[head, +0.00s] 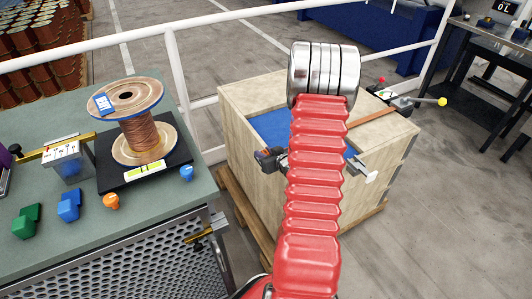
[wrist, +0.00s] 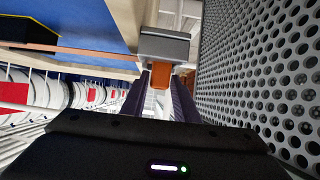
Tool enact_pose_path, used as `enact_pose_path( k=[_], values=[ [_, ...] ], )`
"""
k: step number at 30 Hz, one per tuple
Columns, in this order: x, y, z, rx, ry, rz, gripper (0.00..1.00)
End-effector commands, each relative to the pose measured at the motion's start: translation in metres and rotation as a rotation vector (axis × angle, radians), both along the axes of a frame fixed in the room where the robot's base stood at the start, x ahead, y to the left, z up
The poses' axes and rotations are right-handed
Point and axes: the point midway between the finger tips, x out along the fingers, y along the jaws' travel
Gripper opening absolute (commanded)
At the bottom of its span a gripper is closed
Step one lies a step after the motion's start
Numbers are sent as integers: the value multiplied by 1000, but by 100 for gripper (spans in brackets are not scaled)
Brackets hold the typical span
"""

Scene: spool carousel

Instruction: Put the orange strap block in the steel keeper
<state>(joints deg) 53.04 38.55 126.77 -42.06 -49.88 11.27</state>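The orange strap block (wrist: 161,77) shows in the wrist view between the dark fingertips of my gripper (wrist: 161,84), which look closed on its sides. A grey steel piece, apparently the steel keeper (wrist: 165,46), is right behind the block, close to a pale wooden edge. The block overlaps it in the picture; I cannot tell whether they touch. In the head view my red arm hides most of the gripper and the block. A steel bracket (head: 362,166) shows on the crate's near edge, just right of my arm.
The wooden crate (head: 250,165) with a blue inside stands ahead, a brown strap (head: 372,116) across it. The bench (head: 150,213) at left holds a copper spool (head: 140,135), a green block (head: 26,221) and a blue block (head: 69,206). A perforated panel (wrist: 265,75) is close at right in the wrist view.

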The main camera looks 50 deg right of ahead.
Motion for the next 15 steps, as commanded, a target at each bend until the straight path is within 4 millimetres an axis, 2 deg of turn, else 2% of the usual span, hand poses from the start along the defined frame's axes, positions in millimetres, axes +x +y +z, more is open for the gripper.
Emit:
enact_pose_path(
  k=[3, 15],
  values=[
    [-1, -2, 0, -1, 0, -5, 39],
    [-1, -5, 2, -2, 0, -10, 39]
  ],
)
